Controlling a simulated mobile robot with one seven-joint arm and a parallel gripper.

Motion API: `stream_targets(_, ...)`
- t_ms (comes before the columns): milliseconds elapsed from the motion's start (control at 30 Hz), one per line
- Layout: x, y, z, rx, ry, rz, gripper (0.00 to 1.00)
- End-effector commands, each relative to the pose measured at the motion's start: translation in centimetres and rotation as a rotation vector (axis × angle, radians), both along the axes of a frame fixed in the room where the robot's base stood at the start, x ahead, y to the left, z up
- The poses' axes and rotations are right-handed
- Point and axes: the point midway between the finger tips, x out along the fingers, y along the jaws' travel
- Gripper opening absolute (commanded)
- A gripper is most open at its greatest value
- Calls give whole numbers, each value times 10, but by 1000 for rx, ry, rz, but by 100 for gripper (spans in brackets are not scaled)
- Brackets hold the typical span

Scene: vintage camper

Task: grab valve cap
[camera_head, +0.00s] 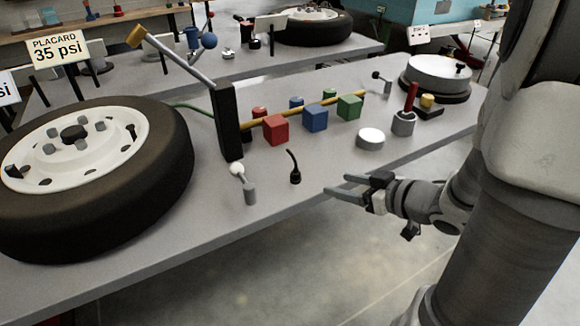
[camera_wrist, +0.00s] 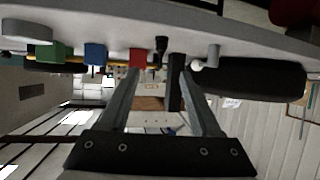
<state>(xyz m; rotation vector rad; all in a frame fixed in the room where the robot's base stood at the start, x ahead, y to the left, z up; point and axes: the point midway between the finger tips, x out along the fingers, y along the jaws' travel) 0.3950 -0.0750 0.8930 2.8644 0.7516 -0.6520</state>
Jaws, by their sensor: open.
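A small black piece with a thin curved stem (camera_head: 295,176) stands on the grey bench near its front edge. Beside it is a short grey cylinder with a white ball on a stem (camera_head: 250,192). I cannot tell for sure which small piece is the valve cap. My gripper (camera_head: 336,185) is open and empty, off the bench's front edge, right of both pieces. In the wrist view, which is upside down, my fingers (camera_wrist: 158,74) are apart; the black piece (camera_wrist: 160,45) shows between them in the distance and the grey cylinder (camera_wrist: 212,56) lies right of them.
A large tyre (camera_head: 160,175) lies at the bench's left. A black post (camera_head: 229,120) stands behind the small pieces.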

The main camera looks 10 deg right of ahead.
Motion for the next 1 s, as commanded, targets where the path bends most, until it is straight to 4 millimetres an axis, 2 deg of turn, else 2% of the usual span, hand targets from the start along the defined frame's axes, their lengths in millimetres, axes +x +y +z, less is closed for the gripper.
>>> stream_targets(167,11,8,-2,1,7,0,64)
stream_targets(233,23,15,-18,-3,1,4,64)
stream_targets(500,68,40,-42,-4,0,3,64)
stream_targets(600,80,46,-47,-4,2,1,64)
stream_targets(867,92,53,-51,-5,1,0,64)
stream_targets(1000,105,63,-58,-4,0,2,64)
